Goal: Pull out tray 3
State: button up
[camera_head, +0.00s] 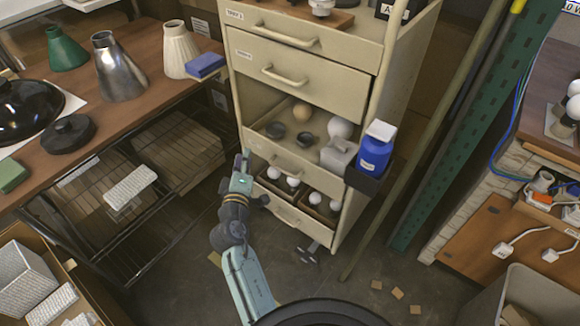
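A cream drawer cabinet (313,72) stands in the middle of the view. Its top drawer and second drawer (290,82) look shut. The third drawer down, by order tray 3 (312,170), stands open enough to show a tan ball, dark round parts, a white globe and a grey block inside. Its own label is not readable. My arm rises from the bottom, and my gripper (245,163) is at the left end of this drawer's front, left of its handle. The fingers are too small to tell open from shut, and contact is unclear.
A lower drawer (301,217) holding white bulbs is also partly open. A wire rack (150,190) stands close on the left. Floor is free in front, with small scraps.

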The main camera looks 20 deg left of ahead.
aim_at(283, 170)
jog(key=s+d+f+n+g+h, duration=0.15)
jog(key=d+f+h, duration=0.25)
jog(key=d+f, duration=0.55)
jog(key=shift+t, duration=0.25)
jog(key=w, duration=0.3)
jog(key=w+f+p, duration=0.1)
jog(key=w, duration=0.3)
jog(key=w+a+f+p, duration=0.1)
jog(key=w, duration=0.2)
jog(key=shift+w+a+f, duration=0.1)
jog(key=shift+w+f, duration=0.1)
jog(key=shift+c, duration=0.5)
grip_shut()
